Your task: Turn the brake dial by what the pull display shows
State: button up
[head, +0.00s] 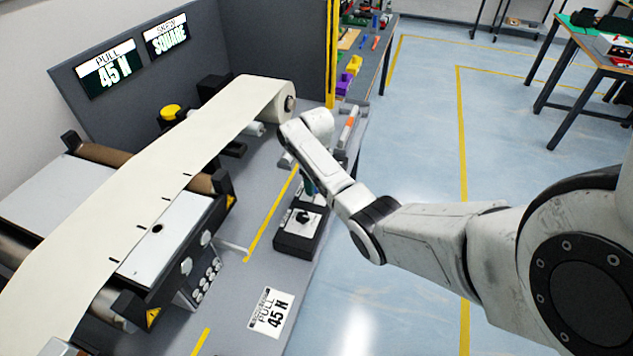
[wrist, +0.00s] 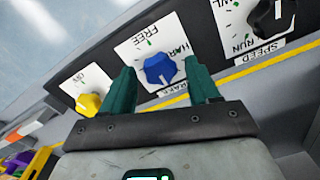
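The pull display (head: 110,68) on the grey back panel reads "PULL 45 N". In the wrist view the brake dial (wrist: 159,69) is a blue knob on a white plate marked FREE and HARD, its lower label partly hidden by a finger. My gripper (wrist: 161,76) is open, one teal finger either side of the blue knob in the picture. Gaps show between the knob and both fingers; how far above it they are I cannot tell. In the head view my arm hides the brake dial and most of the gripper.
A black speed dial (wrist: 271,17) and a yellow knob (wrist: 89,104) flank the brake dial. A card (head: 271,312) on the bench also reads "PULL 45 N". The skew display (head: 166,35) reads "SQUARE". A cream web (head: 170,148) runs over rollers to the left.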

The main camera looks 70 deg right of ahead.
notch_tip(320, 180, up, 11)
jog(key=shift+f+b, duration=0.1)
jog(key=shift+b, duration=0.55)
dwell(0.5)
jog(key=a+f+n+t, duration=0.15)
jog(key=a+f, duration=0.25)
jog(key=a, duration=1.1)
jog(key=a+f+n+t, duration=0.1)
jog(key=a+f+t, duration=0.15)
jog(key=a, duration=1.25)
jog(key=s+a+r+t, duration=0.1)
jog(key=s+a+r, duration=0.1)
jog(key=s+a, duration=0.5)
jog(key=s+f+g+b, duration=0.1)
jog(key=s+f, duration=0.2)
jog(key=s+d+f+g+b, duration=0.1)
jog(key=s+f, duration=0.2)
jog(key=s, duration=0.1)
jog(key=s+d+f+g+b, duration=0.1)
jog(key=s+f+g, duration=0.1)
jog(key=s+f, duration=0.1)
jog(key=shift+s+f+m+b, duration=0.2)
jog(key=shift+s+m+b, duration=0.1)
jog(key=shift+s, duration=0.15)
